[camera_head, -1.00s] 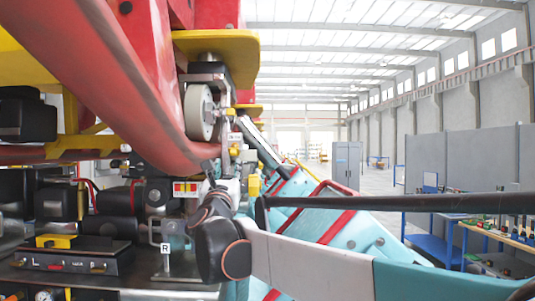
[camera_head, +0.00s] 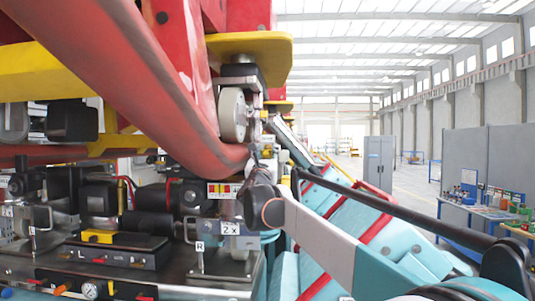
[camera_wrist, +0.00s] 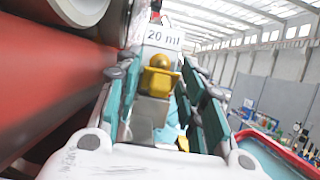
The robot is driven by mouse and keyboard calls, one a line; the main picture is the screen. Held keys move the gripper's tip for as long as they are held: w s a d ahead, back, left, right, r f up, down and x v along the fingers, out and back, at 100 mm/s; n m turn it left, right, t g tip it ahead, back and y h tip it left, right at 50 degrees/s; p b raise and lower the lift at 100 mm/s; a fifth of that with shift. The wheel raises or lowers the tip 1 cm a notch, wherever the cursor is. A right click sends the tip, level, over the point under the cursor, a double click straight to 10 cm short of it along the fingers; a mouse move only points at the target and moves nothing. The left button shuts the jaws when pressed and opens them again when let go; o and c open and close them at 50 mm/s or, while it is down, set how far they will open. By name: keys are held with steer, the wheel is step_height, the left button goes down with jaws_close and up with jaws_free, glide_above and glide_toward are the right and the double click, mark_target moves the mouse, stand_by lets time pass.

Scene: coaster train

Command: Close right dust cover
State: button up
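My gripper (camera_wrist: 161,72) shows in the wrist view with its teal-padded fingers spread apart. A yellow rounded part (camera_wrist: 160,82) on a grey block appears in the gap between them, and I see no finger touching it. I cannot tell for certain which part is the right dust cover. An "R" tag (camera_head: 199,246) stands on the train's underside equipment.
A thick red tube (camera_head: 130,90) slants close above my arm and fills the left of the wrist view. A pale wheel (camera_head: 232,114) sits beside it. A blue workbench (camera_head: 475,212) stands in the hall.

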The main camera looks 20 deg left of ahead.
steer(key=shift+w, duration=0.1)
steer(key=c, duration=0.7)
steer(key=shift+c, duration=0.2)
steer(key=shift+r+g+p, duration=0.2)
steer(key=shift+g+p, duration=0.1)
steer(key=shift+p, duration=0.05)
steer(key=r+g+p, duration=0.1)
steer(key=g+p, duration=0.1)
steer(key=p, duration=0.1)
steer(key=g+p, duration=0.1)
steer(key=p, duration=0.1)
steer(key=g+p, duration=0.1)
steer(key=p, duration=0.1)
steer(key=shift+w+r+g+h, duration=0.2)
steer(key=shift+r+g+h, duration=0.2)
steer(key=shift+p, duration=0.35)
steer(key=shift+a+g+p, duration=0.1)
steer(key=shift+g+p, duration=0.3)
steer(key=shift+p, duration=0.1)
